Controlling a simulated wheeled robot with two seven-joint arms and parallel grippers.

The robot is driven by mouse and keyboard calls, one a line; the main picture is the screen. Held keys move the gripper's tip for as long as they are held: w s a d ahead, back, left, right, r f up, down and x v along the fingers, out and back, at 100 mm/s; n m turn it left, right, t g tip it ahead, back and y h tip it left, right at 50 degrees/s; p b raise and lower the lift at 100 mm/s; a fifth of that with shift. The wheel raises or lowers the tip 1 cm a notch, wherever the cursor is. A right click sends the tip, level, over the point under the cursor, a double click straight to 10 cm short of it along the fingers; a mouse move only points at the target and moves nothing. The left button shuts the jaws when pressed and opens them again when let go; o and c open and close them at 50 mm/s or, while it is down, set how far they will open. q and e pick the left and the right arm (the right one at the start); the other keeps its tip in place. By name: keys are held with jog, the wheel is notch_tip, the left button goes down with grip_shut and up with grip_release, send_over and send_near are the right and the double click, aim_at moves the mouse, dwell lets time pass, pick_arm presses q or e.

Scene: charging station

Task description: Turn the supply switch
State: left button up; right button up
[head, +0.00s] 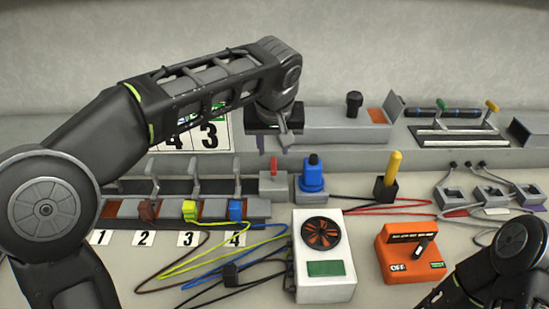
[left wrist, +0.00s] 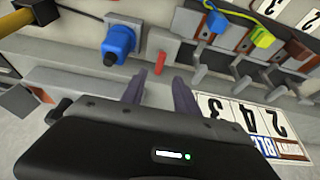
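An orange box (head: 396,262) with a dark "OFF" label stands at the front right. A dark, pale-tipped lever (head: 424,248) on its face tilts to the upper right; I take this as the supply switch. My left gripper (head: 272,143) is well to its left and behind it, pointing down, open and empty. In the left wrist view its two fingers (left wrist: 158,94) are apart. A small grey box with a red knob (head: 273,168) is just below the fingers in the head view. My right arm enters at the lower right; its gripper is out of view.
A white box with a fan (head: 324,270) stands left of the orange box. A blue plug (head: 312,176) and a yellow handle (head: 392,168) stand behind them. Coloured cables (head: 205,258) cross the table. A grey raised ledge (head: 345,127) runs along the back.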

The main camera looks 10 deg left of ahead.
aim_at(273, 165)
pick_arm(q)
jog(key=shift+x, duration=3.95)
grip_shut()
